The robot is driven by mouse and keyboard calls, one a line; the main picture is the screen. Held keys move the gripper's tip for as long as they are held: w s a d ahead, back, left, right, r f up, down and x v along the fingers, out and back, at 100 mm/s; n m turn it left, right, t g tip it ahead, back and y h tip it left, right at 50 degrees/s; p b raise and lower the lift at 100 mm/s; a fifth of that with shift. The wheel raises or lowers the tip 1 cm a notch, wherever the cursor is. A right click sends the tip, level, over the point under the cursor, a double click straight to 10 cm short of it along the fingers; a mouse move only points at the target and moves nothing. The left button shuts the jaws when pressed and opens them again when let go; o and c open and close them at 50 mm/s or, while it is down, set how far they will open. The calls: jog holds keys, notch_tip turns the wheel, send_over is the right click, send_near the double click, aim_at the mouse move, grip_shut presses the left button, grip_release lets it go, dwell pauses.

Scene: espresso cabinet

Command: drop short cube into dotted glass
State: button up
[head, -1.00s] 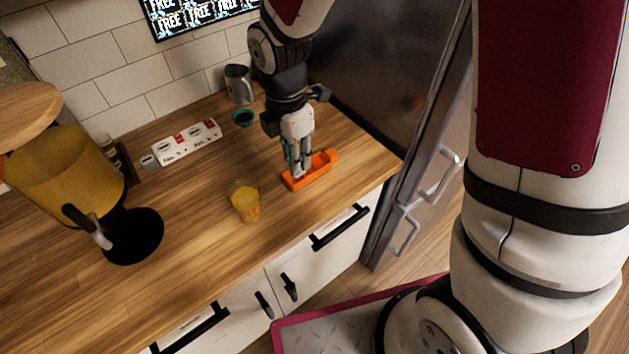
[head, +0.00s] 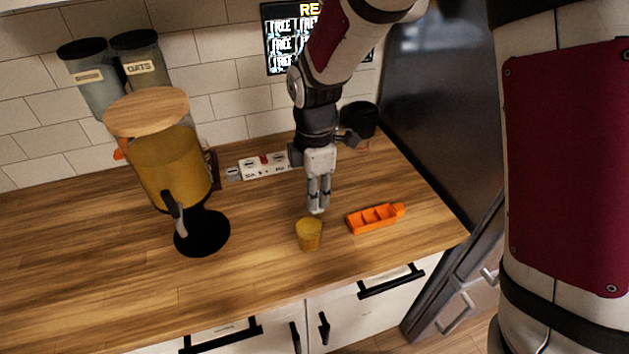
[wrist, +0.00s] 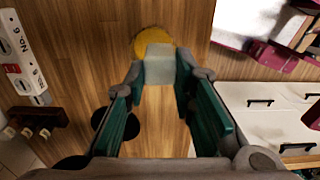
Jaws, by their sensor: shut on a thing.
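My gripper (head: 317,207) points down just behind and above the glass of yellow drink (head: 309,236) on the wooden counter. In the wrist view, my gripper (wrist: 159,78) is shut on a pale, greyish translucent cube (wrist: 159,68). The cube hides part of the glass (wrist: 151,40), whose yellow top shows beyond it. The cube is still outside the glass. I cannot make out dots on the glass. In the head view the cube is barely visible between the fingertips.
An orange compartment tray (head: 376,219) lies right of the glass. A drink dispenser (head: 172,175) on a black round base (head: 203,233) stands to the left. A white labelled strip (head: 262,167) lies near the back wall. The counter in front of the dispenser is clear.

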jog(key=shift+f, duration=0.6)
jog(key=o, duration=1.1)
jog(key=shift+r, duration=0.1)
notch_tip(320, 180, up, 12)
jog(key=shift+f, duration=0.1)
jog(key=shift+d, duration=0.1)
